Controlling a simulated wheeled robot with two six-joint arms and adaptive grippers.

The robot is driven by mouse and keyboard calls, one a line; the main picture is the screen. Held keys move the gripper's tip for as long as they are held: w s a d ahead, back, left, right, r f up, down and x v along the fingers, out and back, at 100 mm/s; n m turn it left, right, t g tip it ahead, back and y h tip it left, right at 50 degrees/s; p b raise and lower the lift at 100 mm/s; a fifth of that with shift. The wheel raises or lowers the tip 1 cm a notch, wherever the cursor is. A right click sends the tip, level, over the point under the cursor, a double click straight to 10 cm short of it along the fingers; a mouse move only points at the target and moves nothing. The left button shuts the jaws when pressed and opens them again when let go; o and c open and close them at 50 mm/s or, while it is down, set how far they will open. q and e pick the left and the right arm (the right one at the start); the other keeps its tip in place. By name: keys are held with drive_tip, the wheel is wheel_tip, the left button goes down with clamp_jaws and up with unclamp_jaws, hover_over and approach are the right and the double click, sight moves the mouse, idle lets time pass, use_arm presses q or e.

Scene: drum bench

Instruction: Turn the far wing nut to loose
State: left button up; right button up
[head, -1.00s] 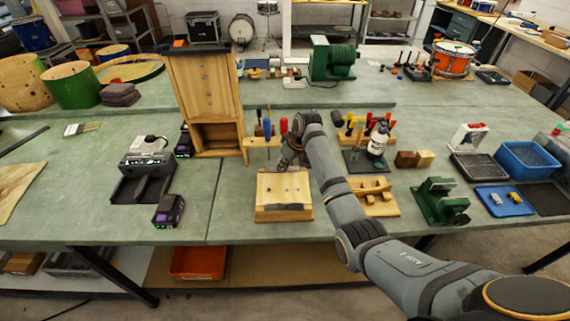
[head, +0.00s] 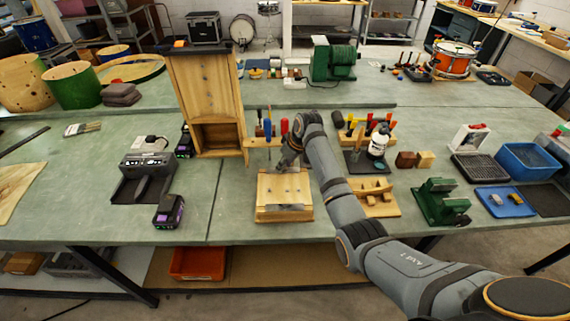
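A light wooden block fixture (head: 284,186) lies near the front edge of the bench, with a grey metal strip along its front. Small fittings show on its top, but they are too small to tell apart as wing nuts. My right gripper (head: 284,166) is at the fixture's far edge and points down. The far wing nut cannot be made out; the gripper and wrist cover that area. The fingers are too small and dark to show whether they are open or shut on something. My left gripper is not in view.
A tall wooden stand (head: 207,97) and a screwdriver rack (head: 262,142) stand behind the fixture. A charger (head: 147,166) is on the left. A wooden cradle (head: 377,196), white bottle (head: 378,144) and green vise (head: 440,203) are on the right.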

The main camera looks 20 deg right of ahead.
drive_tip(key=v, duration=1.2)
